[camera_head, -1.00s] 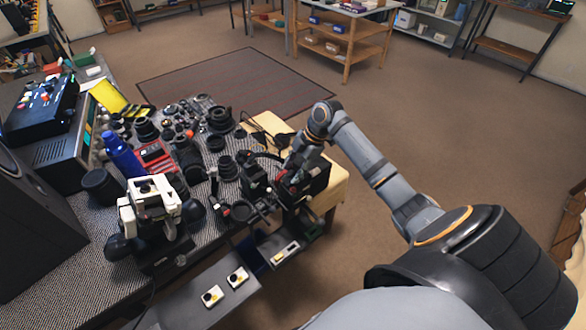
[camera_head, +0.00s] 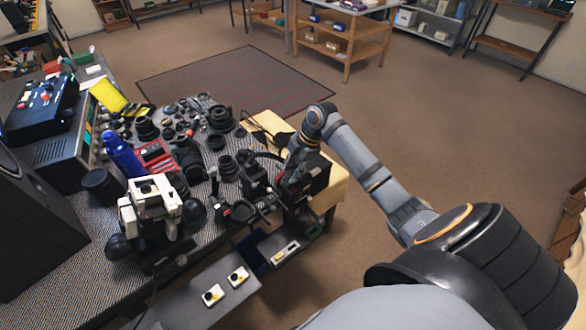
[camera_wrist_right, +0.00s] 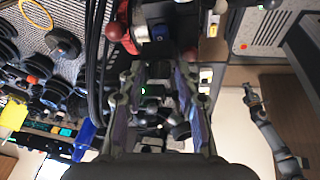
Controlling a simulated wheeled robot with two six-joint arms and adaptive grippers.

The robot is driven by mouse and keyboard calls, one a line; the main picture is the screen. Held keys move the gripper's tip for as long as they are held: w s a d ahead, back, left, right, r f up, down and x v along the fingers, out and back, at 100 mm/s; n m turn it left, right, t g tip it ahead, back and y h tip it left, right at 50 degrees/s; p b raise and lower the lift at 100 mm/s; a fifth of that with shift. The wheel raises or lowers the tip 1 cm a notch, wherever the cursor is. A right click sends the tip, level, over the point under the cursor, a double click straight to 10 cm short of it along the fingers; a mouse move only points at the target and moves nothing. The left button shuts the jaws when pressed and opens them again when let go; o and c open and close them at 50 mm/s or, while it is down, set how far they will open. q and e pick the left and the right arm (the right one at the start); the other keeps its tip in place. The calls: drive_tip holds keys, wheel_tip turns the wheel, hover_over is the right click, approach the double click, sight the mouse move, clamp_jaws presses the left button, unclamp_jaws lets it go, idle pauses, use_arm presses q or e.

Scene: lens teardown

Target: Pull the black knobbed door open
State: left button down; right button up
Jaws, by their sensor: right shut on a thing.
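My right gripper (camera_head: 283,185) reaches down to a black box-like unit (camera_head: 317,175) at the right end of the cluttered table. Its hand covers much of that unit's left side, so I cannot make out the black door's outline or how far it stands open. In the right wrist view the two fingers (camera_wrist_right: 160,95) point into dark parts, shut on what seems to be the door's knob, itself mostly hidden. A red ball-shaped part (camera_wrist_right: 116,32) shows beyond the left finger. A small grey jointed arm (camera_wrist_right: 268,130) shows at the right there, its jaw unclear.
Lenses (camera_head: 190,160), a blue bottle (camera_head: 122,155) and a white-and-black device (camera_head: 152,205) crowd the table left of the gripper. Black cables (camera_wrist_right: 97,50) run close to the left finger. Open brown floor (camera_head: 450,130) lies to the right.

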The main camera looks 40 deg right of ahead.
drive_tip(key=a+h+p, duration=0.2)
drive_tip(key=h, duration=0.1)
drive_tip(key=shift+a+r, duration=0.15)
drive_tip(key=shift+r, duration=0.15)
drive_tip(key=shift+s+a+f+n+t+h+p, duration=0.15)
drive_tip(key=shift+a+h+p, duration=0.35)
drive_tip(key=shift+h+p, duration=0.5)
drive_tip(key=shift+a+f+n+t+h+p, duration=0.1)
drive_tip(key=shift+a+f+n+h+p, duration=0.1)
drive_tip(key=shift+a+h+p, duration=0.55)
drive_tip(key=shift+s+a+f+n+t+h+p, duration=0.15)
drive_tip(key=shift+a+f+h+p, duration=0.1)
drive_tip(key=shift+h+p, duration=0.95)
drive_tip(key=shift+w, duration=0.1)
drive_tip(key=o, duration=0.9)
drive_tip(key=shift+d, duration=0.1)
drive_tip(key=shift+o, duration=0.2)
